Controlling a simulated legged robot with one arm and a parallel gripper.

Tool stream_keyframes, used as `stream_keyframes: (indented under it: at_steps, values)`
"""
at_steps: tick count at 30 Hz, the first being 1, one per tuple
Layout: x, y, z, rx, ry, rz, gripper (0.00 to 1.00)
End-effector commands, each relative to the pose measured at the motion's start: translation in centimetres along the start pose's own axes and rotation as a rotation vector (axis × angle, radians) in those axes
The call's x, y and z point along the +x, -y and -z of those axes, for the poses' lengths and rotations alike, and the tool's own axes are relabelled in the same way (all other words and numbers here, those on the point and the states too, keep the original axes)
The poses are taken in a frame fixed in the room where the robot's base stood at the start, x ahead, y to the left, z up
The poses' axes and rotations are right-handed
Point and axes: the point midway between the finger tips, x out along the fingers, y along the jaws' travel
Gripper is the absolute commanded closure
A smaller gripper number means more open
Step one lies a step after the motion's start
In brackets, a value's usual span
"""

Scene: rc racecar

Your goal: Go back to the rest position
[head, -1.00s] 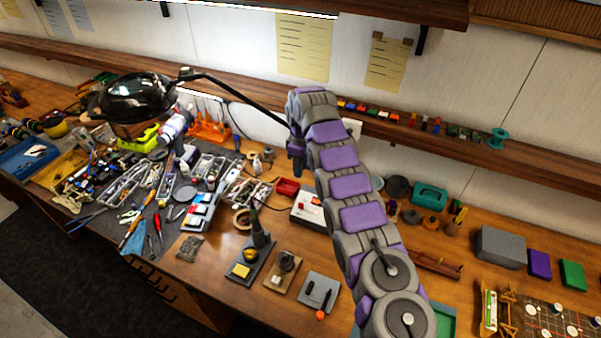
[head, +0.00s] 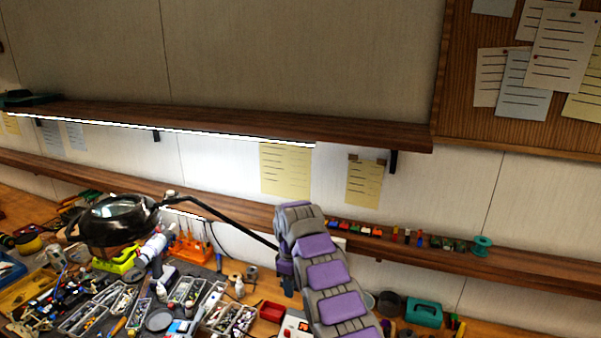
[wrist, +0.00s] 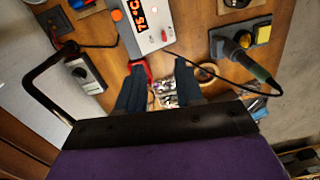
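My gripper (head: 287,279) hangs at the end of my grey and purple arm (head: 327,273), over the workbench in the head view. In the wrist view the two dark fingers of my gripper (wrist: 160,84) stand apart with a gap between them. Nothing is held; bench items show through the gap. A red bin (wrist: 143,72) lies below, near the left finger. The fingertips look clear of the bench, but the exact height cannot be told.
A soldering station (wrist: 148,25) with a lit display and a soldering iron (wrist: 242,58) lie below my gripper. A black magnifier lamp (head: 115,222) stands at the left, its arm reaching near my gripper. A wooden shelf (head: 520,265) runs behind. Crowded parts trays (head: 115,298) fill the left bench.

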Motion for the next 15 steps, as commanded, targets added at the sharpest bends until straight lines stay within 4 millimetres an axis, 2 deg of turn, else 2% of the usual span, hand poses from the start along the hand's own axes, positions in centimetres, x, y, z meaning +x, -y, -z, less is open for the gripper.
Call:
stream_keyframes:
  at_steps: [8, 15]
  values:
    - [-3.5, 1.1, -5.0, 0.174, 0.041, -0.014, 0.64]
    - [-6.2, 3.4, -9.9, 0.327, 0.061, -0.022, 0.64]
